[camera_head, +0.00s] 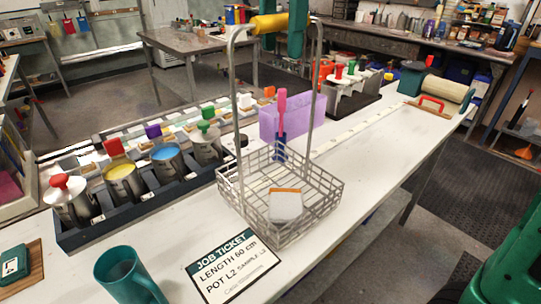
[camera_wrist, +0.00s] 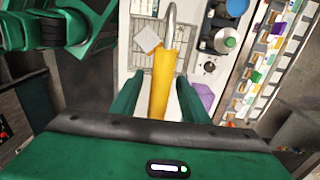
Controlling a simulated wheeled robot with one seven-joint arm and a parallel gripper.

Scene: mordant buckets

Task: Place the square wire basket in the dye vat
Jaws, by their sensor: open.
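The square wire basket (camera_head: 315,195) stands upright on the white bench and holds a small white block with an orange edge (camera_head: 286,204). Its tall wire handle has a yellow grip (camera_head: 270,23) at the top. In the wrist view, my green gripper (camera_wrist: 158,84) is open, with one finger on each side of the yellow grip (camera_wrist: 164,68). I cannot tell whether they touch it. The basket (camera_wrist: 146,33) shows beyond the grip. No vessel is clearly marked as the dye vat. Several metal pots (camera_head: 125,185) stand in a dark rack to the basket's left.
A job ticket (camera_head: 233,267) reading "POT L2" lies in front of the basket, with a teal mug (camera_head: 127,275) to its left. A purple bin (camera_head: 308,117) stands close behind the basket. Bare white bench (camera_head: 385,145) lies to the right.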

